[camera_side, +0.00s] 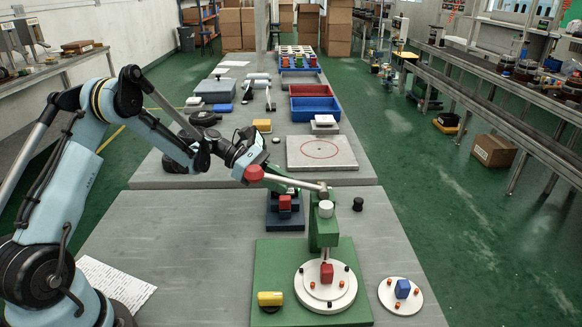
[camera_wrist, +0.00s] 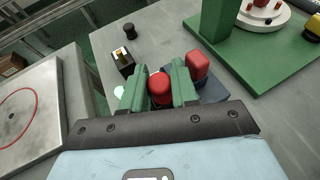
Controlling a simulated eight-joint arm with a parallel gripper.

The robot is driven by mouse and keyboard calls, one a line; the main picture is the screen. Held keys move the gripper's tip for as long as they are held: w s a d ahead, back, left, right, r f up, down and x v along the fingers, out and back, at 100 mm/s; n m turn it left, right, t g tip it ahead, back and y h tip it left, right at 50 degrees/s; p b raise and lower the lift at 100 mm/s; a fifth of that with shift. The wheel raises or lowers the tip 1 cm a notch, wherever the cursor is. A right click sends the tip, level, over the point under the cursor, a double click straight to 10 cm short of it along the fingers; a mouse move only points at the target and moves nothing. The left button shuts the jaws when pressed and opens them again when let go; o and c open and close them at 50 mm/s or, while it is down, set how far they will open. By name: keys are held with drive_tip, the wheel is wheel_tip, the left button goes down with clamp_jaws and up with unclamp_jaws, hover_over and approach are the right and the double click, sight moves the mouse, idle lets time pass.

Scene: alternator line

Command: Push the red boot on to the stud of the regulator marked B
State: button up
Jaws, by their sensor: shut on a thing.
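My gripper (camera_wrist: 160,88) has two green fingers, shut on a small rounded red piece that I take for the red boot (camera_wrist: 160,86). In the side view the gripper is above the dark blue stand (camera_side: 285,220) and partly behind the press lever. A red block (camera_side: 285,202) sits on that stand; it also shows just right of the fingers in the wrist view (camera_wrist: 196,66). A small dark block (camera_wrist: 122,60) with a yellow and pale top stands beyond the fingers, possibly a regulator. I cannot read any B marking, and the boot's underside is hidden.
A green press (camera_side: 325,230) stands right of the gripper. Its pale lever (camera_side: 295,184) ends in a red knob (camera_side: 254,173) near my wrist. A black cylinder (camera_side: 358,204) stands to the right. A round plate (camera_side: 400,303) holds a blue block. The left bench top is mostly clear.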

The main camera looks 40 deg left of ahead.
drive_tip(key=shift+f, duration=0.1)
drive_tip(key=o, duration=1.1)
drive_tip(key=v, duration=1.2)
drive_tip(key=s+d+r+m+t+y, duration=0.1)
drive_tip(key=s+d+r+m+y, duration=0.3)
drive_tip(key=s+d+m+y, duration=0.45)
drive_tip(key=s+d+r+m+t+y, duration=0.1)
drive_tip(key=s+d+r+m+y, duration=0.4)
drive_tip(key=m, duration=0.6)
drive_tip(key=f+m, duration=0.1)
drive_tip(key=s+f+m, duration=0.1)
drive_tip(key=f, duration=0.1)
drive_tip(key=d+f+m+h, duration=0.1)
drive_tip(key=f, duration=0.1)
drive_tip(key=shift+s+d, duration=0.1)
drive_tip(key=shift+s, duration=0.1)
